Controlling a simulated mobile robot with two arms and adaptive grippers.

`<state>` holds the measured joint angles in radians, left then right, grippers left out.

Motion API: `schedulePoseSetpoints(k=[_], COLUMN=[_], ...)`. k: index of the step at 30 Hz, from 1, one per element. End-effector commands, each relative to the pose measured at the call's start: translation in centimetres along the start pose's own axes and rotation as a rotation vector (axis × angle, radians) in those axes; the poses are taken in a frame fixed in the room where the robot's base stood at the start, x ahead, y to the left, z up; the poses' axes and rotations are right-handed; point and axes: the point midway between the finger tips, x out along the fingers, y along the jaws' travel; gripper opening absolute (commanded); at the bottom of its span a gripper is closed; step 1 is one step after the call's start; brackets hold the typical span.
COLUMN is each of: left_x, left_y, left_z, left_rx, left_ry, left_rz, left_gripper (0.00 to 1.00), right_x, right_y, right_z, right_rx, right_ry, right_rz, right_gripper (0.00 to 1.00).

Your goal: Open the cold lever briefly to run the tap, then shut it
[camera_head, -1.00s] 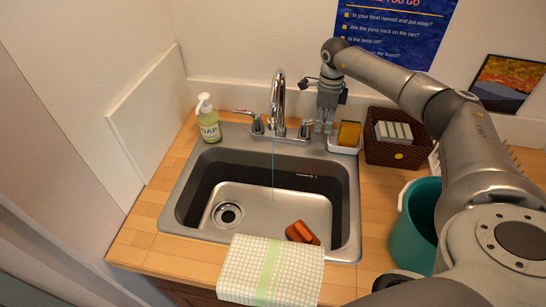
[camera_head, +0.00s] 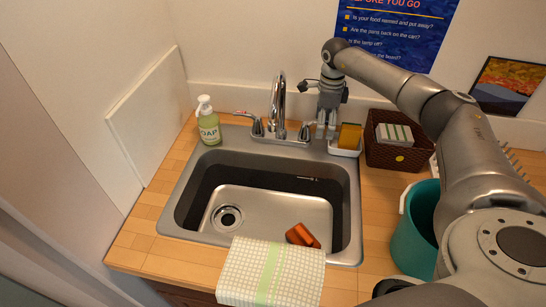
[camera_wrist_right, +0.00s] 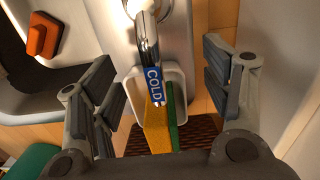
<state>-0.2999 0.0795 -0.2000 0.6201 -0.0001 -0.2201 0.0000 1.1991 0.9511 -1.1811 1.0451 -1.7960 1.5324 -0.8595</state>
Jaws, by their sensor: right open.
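The chrome tap (camera_head: 279,95) stands behind the sink (camera_head: 200,165), and no water stream shows under its spout. The cold lever (camera_wrist_right: 148,45) has a blue COLD label and points into the space between my right gripper's fingers in the right wrist view. Its base (camera_head: 304,132) shows right of the spout in the head view. My right gripper (camera_wrist_right: 163,90) is open, with a finger apart from the lever on each side; in the head view it (camera_head: 326,132) is just right of the lever. The red-marked lever (camera_head: 247,115) is on the left. My left gripper is not in view.
A sponge (camera_head: 349,136) in a white dish (camera_head: 343,152) sits close to my right gripper. A brown basket (camera_head: 385,157) and teal bucket (camera_head: 414,240) stand right. A soap bottle (camera_head: 208,128) stands left. A towel (camera_head: 245,265) hangs over the front; an orange object (camera_head: 302,235) lies in the sink.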

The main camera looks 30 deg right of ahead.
Motion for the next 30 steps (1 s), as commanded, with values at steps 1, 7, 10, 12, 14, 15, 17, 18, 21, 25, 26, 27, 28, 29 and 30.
schedulePoseSetpoints(k=[1,7,10,12,14,15,17,18,21,25,26,27,28,29,30], left_x=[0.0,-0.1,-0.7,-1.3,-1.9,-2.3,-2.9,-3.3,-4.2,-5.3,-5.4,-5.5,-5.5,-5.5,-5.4], left_y=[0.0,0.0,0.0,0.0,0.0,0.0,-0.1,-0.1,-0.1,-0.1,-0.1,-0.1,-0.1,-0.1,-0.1], left_z=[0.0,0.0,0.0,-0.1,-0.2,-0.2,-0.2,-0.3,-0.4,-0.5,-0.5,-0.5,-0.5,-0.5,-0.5], left_rx=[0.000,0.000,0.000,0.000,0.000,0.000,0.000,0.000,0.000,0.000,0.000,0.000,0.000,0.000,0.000], left_ry=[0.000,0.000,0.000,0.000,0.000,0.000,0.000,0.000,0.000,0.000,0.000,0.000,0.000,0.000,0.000], left_rz=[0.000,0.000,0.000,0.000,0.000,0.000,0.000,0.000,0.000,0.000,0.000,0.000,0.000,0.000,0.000], left_gripper=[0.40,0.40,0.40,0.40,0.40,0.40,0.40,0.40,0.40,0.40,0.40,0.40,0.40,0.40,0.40], right_x=[0.0,-0.1,-0.8,-1.6,-2.4,-2.9,-3.6,-4.1,-5.3,-6.7,-6.9,-7.1,-7.1,-7.1,-7.0], right_y=[0.0,0.1,0.0,0.0,0.0,0.1,0.1,0.1,0.0,0.0,0.0,0.0,0.0,0.0,0.1], right_z=[0.0,0.0,0.0,0.0,0.0,0.0,0.0,0.0,0.0,0.0,0.0,0.0,0.0,0.0,0.0], right_rx=[0.000,0.000,0.000,0.000,0.000,0.000,0.000,0.000,0.000,0.000,0.000,0.000,0.000,0.000,0.000], right_ry=[0.001,0.001,0.000,0.000,0.000,0.001,0.001,0.001,0.000,0.000,0.000,0.001,0.001,0.001,0.001], right_rz=[0.001,0.001,0.001,0.001,0.001,0.001,0.002,0.002,0.001,0.001,0.001,0.001,0.002,0.002,0.002], right_gripper=[0.71,0.71,0.71,0.71,0.71,0.71,0.71,0.71,0.71,0.71,0.71,0.71,0.71,0.71,0.71])
